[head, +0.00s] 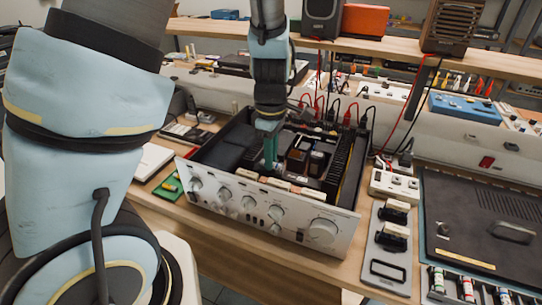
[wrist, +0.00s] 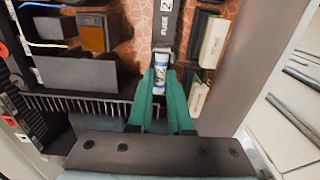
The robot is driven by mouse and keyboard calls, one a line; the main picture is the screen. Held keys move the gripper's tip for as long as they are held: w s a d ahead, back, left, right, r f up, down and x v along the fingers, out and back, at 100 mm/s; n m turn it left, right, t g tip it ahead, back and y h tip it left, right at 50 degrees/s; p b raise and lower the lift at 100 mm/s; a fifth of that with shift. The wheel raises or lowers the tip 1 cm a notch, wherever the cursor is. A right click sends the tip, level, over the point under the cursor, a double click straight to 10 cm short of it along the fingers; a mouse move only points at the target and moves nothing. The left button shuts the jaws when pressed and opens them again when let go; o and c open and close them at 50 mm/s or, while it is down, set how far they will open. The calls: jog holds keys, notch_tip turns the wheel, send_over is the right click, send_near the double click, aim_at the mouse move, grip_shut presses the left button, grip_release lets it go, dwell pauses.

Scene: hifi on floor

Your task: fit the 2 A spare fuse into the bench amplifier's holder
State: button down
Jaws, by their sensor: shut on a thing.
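The bench amplifier (head: 262,205) stands open-topped on the bench, its silver front panel with knobs facing me. My gripper (head: 270,165) reaches down inside it. In the wrist view the green fingers of my gripper (wrist: 166,98) are shut on a small fuse (wrist: 161,72) with a white and blue body. Its marking is only partly readable. A dark holder block (wrist: 167,25) marked "FUSE 2" lies straight beyond the fuse. The fuse's far end is at or very near the holder's edge; I cannot tell whether it touches. The fuse is hidden in the head view.
Pale labelled blocks (wrist: 212,43) stand close on the right. A dark case (head: 490,225) and several banded cylinders (head: 467,289) are at the right.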

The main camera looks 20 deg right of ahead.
jog(key=c, duration=0.8)
grip_release()
jog(key=shift+o, duration=0.2)
notch_tip(320, 180, up, 11)
jog(key=shift+b, duration=0.35)
jog(key=shift+f, duration=0.15)
jog(key=w+a+f+m+t, duration=0.1)
jog(key=a+f+m, duration=0.2)
jog(key=a+m, duration=0.7)
jog(key=a, duration=1.5)
jog(key=shift+t, duration=0.3)
